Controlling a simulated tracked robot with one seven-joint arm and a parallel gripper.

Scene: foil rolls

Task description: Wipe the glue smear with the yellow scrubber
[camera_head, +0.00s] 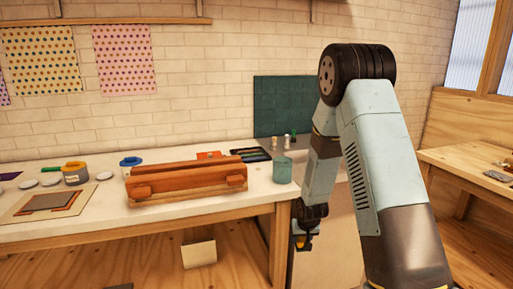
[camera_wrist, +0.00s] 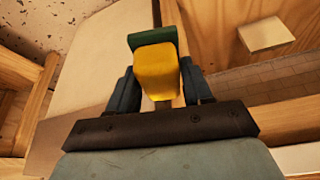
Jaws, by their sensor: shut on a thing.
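The yellow scrubber (camera_wrist: 156,70) has a green edge at its far end and sits between the two dark fingers of my gripper (camera_wrist: 158,88) in the wrist view. The fingers are shut on its sides. In the head view my gripper (camera_head: 303,240) hangs low, just off the right end of the white worktable (camera_head: 215,209), below the tabletop level. A small bit of yellow shows at the fingertips there. I cannot make out the glue smear in either view.
An orange-brown roller-like device (camera_head: 185,182) fills the table's front middle. A green cup (camera_head: 282,170) stands near the right end. Jars, white discs and a framed board (camera_head: 45,203) lie at left. A second wooden table (camera_head: 480,164) stands at far right.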

